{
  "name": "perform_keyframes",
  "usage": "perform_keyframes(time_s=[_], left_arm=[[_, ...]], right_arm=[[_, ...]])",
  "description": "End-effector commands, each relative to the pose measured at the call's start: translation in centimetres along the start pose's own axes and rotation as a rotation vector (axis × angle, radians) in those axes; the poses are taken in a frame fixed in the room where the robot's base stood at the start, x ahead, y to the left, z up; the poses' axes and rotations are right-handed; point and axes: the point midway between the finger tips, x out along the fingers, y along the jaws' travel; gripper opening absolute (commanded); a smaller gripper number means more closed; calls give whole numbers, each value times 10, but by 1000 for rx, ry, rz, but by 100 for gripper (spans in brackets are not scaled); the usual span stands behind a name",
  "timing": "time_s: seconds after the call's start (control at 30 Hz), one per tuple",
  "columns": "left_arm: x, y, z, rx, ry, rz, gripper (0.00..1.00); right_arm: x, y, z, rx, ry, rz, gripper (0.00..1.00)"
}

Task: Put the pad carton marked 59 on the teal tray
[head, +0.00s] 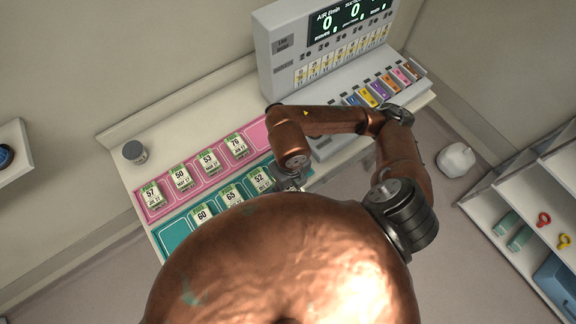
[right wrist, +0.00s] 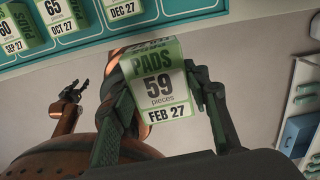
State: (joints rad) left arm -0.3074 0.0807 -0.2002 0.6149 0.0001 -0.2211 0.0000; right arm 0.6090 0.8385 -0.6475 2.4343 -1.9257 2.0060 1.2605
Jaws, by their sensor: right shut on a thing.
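The pad carton marked 59 (right wrist: 158,88), white and green with FEB 27 on it, sits between the fingers of my right gripper (right wrist: 168,98), which is shut on it. In the head view my right gripper (head: 288,184) is near the right part of the teal tray (head: 172,233), and the carton is hidden. The teal tray holds cartons marked 60 (head: 202,214), 65 (head: 231,194) and 52 (head: 260,178); its left end is bare. In the right wrist view the tray is at the top, apart from the held carton. My left gripper (right wrist: 73,92) shows there small, fingers apart and empty.
A pink tray (head: 187,197) behind the teal one holds several cartons. A grey jar (head: 135,152) stands at the shelf's left. A console (head: 326,45) with displays and colored tabs stands at the back right. A white shelf unit (head: 515,220) is at the right.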

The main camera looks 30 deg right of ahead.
Motion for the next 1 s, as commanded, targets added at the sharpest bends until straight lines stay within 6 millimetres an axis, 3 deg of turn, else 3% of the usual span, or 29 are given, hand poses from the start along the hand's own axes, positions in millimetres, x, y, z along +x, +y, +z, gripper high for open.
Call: perform_keyframes(time_s=[0.17, 0.47, 0.67, 1.0], left_arm=[[0, 0, -10, 2, 12, 0, 40], [-11, 0, -17, 2, 21, 0, 40], [-17, 0, -16, 2, 20, 0, 40], [-20, 0, -14, 1, 16, 0, 40]], right_arm=[[6, -8, 10, 53, 1, 0, 13], [35, -50, 66, 53, 3, -2, 13], [70, -68, 93, 48, 2, 0, 13], [96, -80, 111, 43, -1, 0, 13]])
